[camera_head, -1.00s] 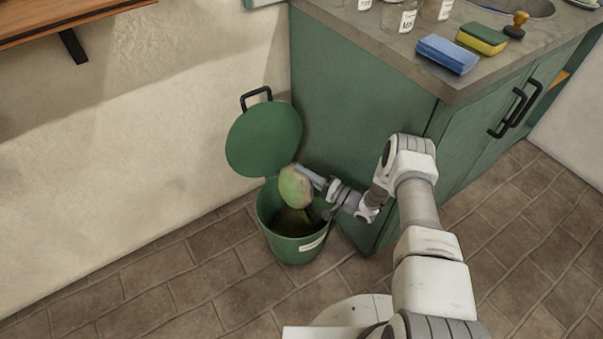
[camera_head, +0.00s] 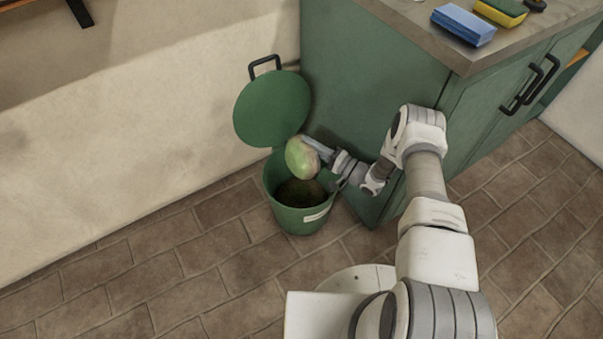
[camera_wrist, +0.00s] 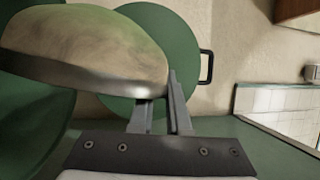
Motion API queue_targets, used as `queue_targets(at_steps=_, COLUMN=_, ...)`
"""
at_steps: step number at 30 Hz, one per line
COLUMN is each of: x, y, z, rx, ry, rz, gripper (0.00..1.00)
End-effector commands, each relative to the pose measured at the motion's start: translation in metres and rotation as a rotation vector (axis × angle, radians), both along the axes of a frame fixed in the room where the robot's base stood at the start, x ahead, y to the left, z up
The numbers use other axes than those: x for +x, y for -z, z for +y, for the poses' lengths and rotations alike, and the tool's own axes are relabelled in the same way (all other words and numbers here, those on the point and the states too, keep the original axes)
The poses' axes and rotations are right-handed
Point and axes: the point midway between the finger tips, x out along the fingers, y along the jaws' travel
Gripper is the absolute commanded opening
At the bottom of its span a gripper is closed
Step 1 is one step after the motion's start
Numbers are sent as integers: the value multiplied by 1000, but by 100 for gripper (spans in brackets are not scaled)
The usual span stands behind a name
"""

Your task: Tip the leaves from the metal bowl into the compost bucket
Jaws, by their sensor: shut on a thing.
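The metal bowl (camera_head: 302,158) is held steeply tipped over the mouth of the green compost bucket (camera_head: 300,218). Its surface looks pale green and tan in the head view. In the wrist view the rounded bowl (camera_wrist: 88,48) fills the upper left, with its rim at the fingers. My gripper (camera_head: 314,147) is shut on the bowl's rim; its fingers (camera_wrist: 160,104) also show in the wrist view. Dark brown and greenish matter lies inside the bucket; single leaves cannot be made out. I cannot see whether any leaves cling inside the bowl.
The bucket's round green lid (camera_head: 272,108) stands open behind it, near the wall. A green cabinet (camera_head: 350,95) stands close on the right. Tiled floor at the left is clear.

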Motion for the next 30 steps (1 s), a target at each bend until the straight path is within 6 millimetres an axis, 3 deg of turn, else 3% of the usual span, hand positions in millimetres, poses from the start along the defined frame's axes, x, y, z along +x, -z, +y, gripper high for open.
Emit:
queue_targets(at_steps=14, x=0, y=-5, z=0, rx=-39, ry=-1, rz=-26, gripper=0)
queue_targets(at_steps=30, x=0, y=-28, z=1, rx=-617, ry=-3, rz=-381, gripper=0)
